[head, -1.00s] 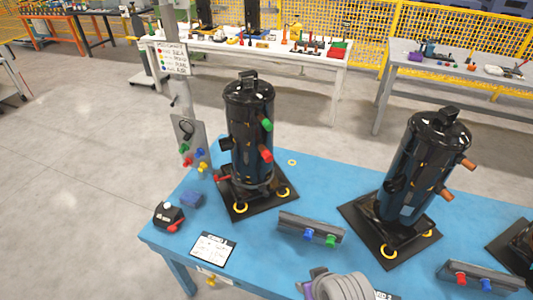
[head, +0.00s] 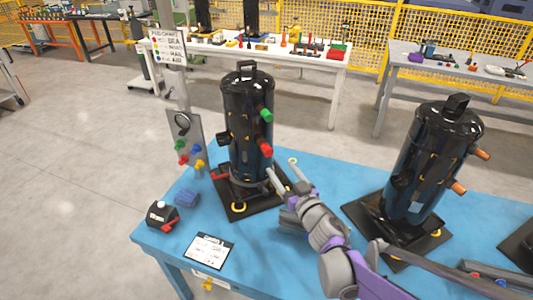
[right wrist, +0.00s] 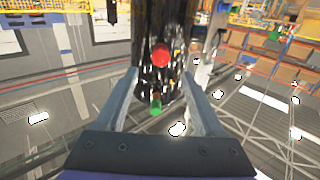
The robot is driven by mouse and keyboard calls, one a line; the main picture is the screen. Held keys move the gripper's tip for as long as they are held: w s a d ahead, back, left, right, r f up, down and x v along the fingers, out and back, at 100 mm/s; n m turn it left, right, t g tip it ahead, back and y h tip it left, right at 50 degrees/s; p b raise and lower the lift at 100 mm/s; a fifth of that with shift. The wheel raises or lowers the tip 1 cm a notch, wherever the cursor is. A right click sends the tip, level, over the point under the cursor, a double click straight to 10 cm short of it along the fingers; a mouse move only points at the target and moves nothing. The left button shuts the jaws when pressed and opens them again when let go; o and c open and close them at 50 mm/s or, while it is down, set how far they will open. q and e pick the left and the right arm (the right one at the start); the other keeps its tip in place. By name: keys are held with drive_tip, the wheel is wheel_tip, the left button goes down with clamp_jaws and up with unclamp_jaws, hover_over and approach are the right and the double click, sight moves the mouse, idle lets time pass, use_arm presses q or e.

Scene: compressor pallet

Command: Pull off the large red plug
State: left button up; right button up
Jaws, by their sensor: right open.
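The large red plug (head: 265,149) sits on the lower side port of the left black compressor (head: 246,110), facing right. A green plug (head: 267,115) sits on the port above it. My right gripper (head: 281,167) is open, its fingers pointing up toward the red plug from below and to the right, apparently apart from it. In the right wrist view the red plug (right wrist: 160,55) shows between the two spread fingers (right wrist: 159,78), near their tip level. The green plug (right wrist: 156,106) shows lower there. My left gripper is not in view.
The compressor stands on a dark base on the blue table (head: 170,240). A second compressor (head: 430,160) with copper stubs stands to the right.

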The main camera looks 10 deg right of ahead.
sight(269, 153)
idle(0.3)
drive_tip(key=w, duration=0.3)
drive_tip(key=w+a, duration=0.1)
drive_tip(key=w, duration=0.5)
drive_tip(key=shift+a, duration=0.4)
idle(1.1)
drive_tip(key=shift+s, duration=0.1)
clamp_jaws()
drive_tip(key=shift+s, duration=0.1)
idle(1.4)
